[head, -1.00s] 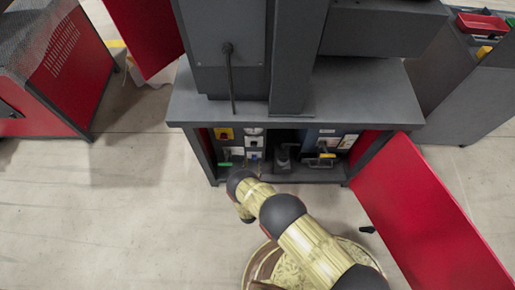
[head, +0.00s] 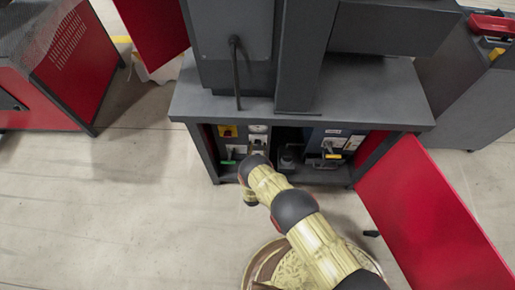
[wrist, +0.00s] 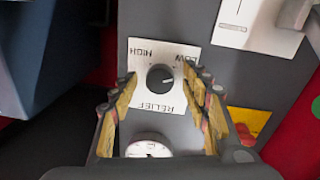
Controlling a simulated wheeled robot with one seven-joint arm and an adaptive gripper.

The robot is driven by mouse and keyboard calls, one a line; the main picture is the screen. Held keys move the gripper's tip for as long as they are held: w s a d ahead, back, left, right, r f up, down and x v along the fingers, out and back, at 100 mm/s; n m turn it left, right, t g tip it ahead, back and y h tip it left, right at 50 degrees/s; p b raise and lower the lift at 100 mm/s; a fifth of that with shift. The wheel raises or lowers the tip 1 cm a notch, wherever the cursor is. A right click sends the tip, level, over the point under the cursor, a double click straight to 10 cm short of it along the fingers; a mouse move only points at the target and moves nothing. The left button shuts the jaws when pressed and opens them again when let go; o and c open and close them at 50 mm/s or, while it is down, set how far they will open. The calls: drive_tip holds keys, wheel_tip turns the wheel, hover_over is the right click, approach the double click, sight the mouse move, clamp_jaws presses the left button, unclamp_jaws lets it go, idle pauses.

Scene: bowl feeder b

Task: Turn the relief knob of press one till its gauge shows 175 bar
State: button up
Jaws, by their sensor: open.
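The relief knob (wrist: 160,78) is a round black dial with a pale pointer mark, on a white plate (wrist: 143,52) lettered RELIEF, LOW and HIGH, upside down in the wrist view. My gripper (wrist: 161,80) is open, its yellow-padded fingers on either side of the knob with gaps left and right. A round white gauge (wrist: 148,147) shows partly below, between the fingers; its reading is too small to tell. In the head view the press (head: 300,93) stands ahead, its lower cabinet open, and my arm reaches to the left bay. My fingers cannot be made out there.
A yellow label (wrist: 250,120) and a white plate (wrist: 262,22) sit right of the knob in the wrist view. A red door (head: 430,225) stands open at the right. A round bowl (head: 262,262) is below my arm. Bare floor lies left.

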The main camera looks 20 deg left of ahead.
drive_tip(key=shift+c, duration=1.2)
drive_tip(key=c, duration=0.9)
